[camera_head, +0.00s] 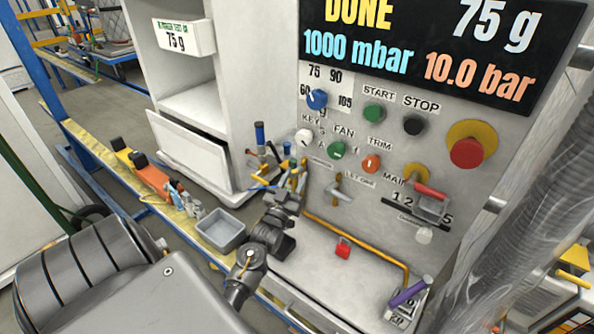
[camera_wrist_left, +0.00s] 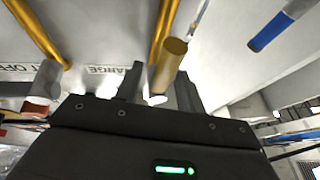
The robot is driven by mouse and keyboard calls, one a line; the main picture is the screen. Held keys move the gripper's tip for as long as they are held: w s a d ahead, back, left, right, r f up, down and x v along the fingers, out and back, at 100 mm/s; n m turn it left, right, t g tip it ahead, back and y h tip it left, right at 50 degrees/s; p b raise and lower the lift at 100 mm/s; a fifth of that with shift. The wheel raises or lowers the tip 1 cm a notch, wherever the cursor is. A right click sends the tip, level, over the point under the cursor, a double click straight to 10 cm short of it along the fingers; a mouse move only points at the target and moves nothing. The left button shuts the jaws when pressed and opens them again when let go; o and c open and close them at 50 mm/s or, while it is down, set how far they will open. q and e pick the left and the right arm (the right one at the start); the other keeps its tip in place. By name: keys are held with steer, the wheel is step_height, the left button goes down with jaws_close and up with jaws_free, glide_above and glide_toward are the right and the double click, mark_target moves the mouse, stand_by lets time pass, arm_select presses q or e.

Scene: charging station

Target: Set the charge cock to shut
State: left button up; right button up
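My left gripper (camera_head: 290,188) is at the lower left of the control panel, in front of a cluster of brass fittings (camera_head: 297,170). In the left wrist view my gripper's fingers (camera_wrist_left: 158,88) stand apart. A short brass cylinder (camera_wrist_left: 170,62) shows at the gap between them, with no clear contact on both sides. It looks like part of the charge cock, by an upside-down label (camera_wrist_left: 108,70) that I read as charge. The cock's handle and its exact setting are hidden by my gripper. My right gripper is not in view.
A second small cock (camera_head: 338,187) is just right of my gripper. A grey bin (camera_head: 221,230) is at left. A blue handle (camera_head: 260,133) stands close behind; one also shows in the wrist view (camera_wrist_left: 280,28).

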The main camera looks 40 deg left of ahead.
arm_select(q)
steer(key=shift+x, duration=0.95)
steer(key=shift+r, duration=0.1)
jaws_close()
